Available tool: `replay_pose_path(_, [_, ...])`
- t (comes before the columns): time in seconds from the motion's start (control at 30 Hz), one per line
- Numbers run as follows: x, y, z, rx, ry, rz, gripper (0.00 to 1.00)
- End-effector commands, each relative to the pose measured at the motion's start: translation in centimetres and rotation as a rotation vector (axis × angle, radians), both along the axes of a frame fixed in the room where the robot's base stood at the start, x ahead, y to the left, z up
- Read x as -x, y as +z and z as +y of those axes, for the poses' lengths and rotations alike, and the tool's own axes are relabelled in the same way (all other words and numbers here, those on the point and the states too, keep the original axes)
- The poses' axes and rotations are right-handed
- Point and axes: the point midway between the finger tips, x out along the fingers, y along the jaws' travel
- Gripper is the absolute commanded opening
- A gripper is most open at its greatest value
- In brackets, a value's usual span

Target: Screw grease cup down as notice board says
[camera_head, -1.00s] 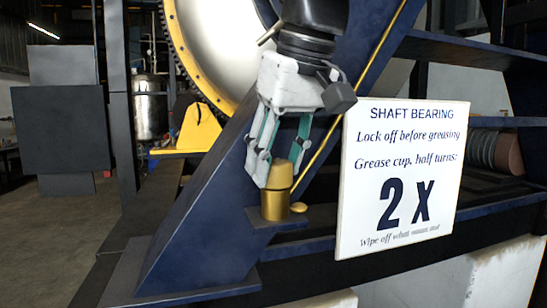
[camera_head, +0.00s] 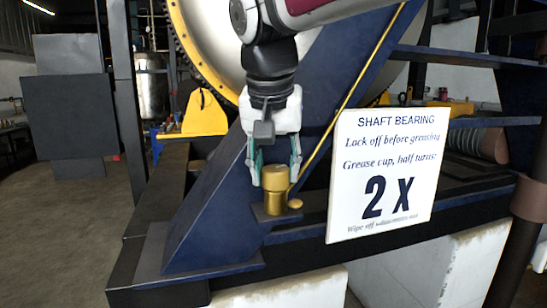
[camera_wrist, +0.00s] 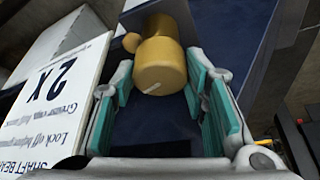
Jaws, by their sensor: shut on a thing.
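The brass grease cup (camera_head: 275,190) stands upright on a small dark blue ledge of the slanted blue frame. It also shows in the wrist view (camera_wrist: 160,66), with a short pale line on its cap. My gripper (camera_head: 274,176) points down over the cup and is shut on its cap, one green-padded finger on each side. The white notice board (camera_head: 385,172) right of the cup reads "Shaft bearing", "Lock off before greasing", "Grease cup, half turns: 2 x". Its lowest line is hard to read. The board also shows upside down in the wrist view (camera_wrist: 62,92).
A small brass knob (camera_head: 295,203) sits right beside the cup. A thin yellow pipe (camera_head: 350,98) slants down behind the gripper. A large drum with a yellow toothed rim (camera_head: 187,62) stands behind. Open floor (camera_head: 62,215) lies at the left.

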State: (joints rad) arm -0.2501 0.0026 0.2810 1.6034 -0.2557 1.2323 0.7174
Motion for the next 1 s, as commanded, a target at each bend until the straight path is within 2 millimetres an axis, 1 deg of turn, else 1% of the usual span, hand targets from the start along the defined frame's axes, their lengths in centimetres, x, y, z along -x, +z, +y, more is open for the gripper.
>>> replay_pose_path(0.13, [0.08,0.1,0.05,0.0,-0.063,0.0,0.13])
replay_pose_path(0.33, [0.0,0.03,0.08,-0.001,-0.109,0.0,0.13])
replay_pose_path(0.77, [-0.07,0.01,0.06,-0.001,-0.118,-0.001,0.13])
replay_pose_path(0.8, [-0.07,0.01,0.06,-0.001,-0.118,-0.001,0.43])
replay_pose_path(0.87, [-0.07,0.01,0.06,-0.001,-0.118,-0.001,0.56])
replay_pose_path(0.9, [-0.06,0.01,0.06,-0.001,-0.118,-0.001,0.61])
replay_pose_path(1.0, [-0.07,0.02,0.07,-0.001,-0.118,-0.001,0.61])
